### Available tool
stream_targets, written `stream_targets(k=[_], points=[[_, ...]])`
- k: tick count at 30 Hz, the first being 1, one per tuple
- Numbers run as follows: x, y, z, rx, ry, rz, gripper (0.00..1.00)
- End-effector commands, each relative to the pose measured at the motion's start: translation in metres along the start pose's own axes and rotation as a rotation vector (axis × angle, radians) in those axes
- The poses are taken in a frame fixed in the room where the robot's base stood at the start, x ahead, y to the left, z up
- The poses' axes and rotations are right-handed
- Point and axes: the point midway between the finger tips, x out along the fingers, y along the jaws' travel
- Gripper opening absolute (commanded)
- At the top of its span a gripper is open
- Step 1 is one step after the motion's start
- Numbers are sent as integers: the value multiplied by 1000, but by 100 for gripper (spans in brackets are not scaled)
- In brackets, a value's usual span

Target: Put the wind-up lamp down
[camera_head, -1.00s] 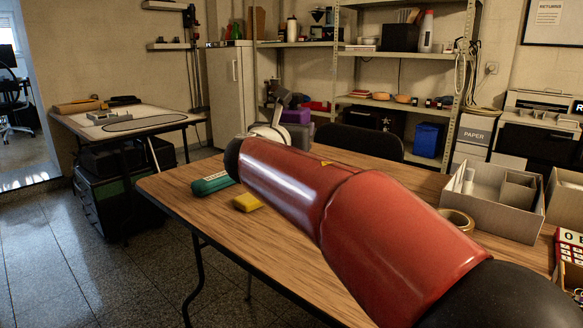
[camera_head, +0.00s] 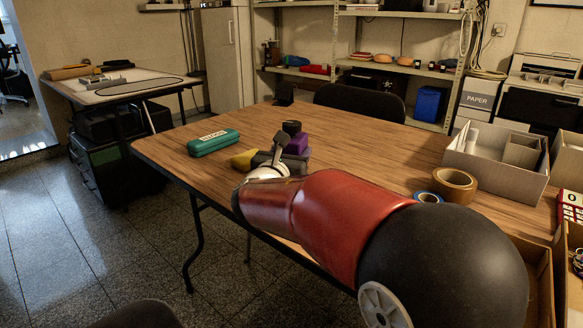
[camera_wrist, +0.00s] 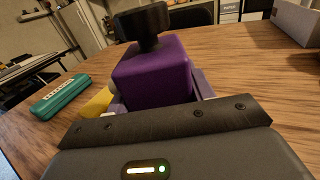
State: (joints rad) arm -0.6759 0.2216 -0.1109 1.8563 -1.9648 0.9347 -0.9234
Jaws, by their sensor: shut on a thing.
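The wind-up lamp appears to be the purple block with a black knob on top (camera_head: 298,143), over the wooden table (camera_head: 350,135). It fills the middle of the wrist view (camera_wrist: 155,72), upright between the fingers. My gripper (camera_head: 284,160) is shut on it; the fingers show only partly at its sides in the wrist view (camera_wrist: 160,100). The lamp's underside is hidden, so I cannot tell whether it touches the tabletop.
A teal case (camera_head: 214,142) lies to the left, with a yellow object (camera_head: 243,160) close by the gripper. Tape rolls (camera_head: 455,186) and a grey divided box (camera_head: 492,160) stand at the right. The table behind the lamp is mostly clear, with a black chair (camera_head: 360,103) beyond.

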Motion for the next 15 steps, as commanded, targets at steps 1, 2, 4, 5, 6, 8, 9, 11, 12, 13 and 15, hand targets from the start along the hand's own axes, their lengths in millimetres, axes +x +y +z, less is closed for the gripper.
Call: stream_targets(k=[1,2,4,5,6,8,9,11,12,13,15], points=[[0,0,-11,-4,2,1,27],[0,0,-16,-5,2,0,27],[0,0,-25,-4,1,-1,27],[0,0,-28,-4,1,-1,27],[0,0,-31,-3,0,0,27],[0,0,-33,-2,0,0,27],[0,0,-33,-2,0,0,27],[0,0,-33,-1,-1,0,27],[0,0,-33,-1,-1,0,27],[0,0,-33,-1,-1,0,27],[0,0,-33,-1,0,0,27]])
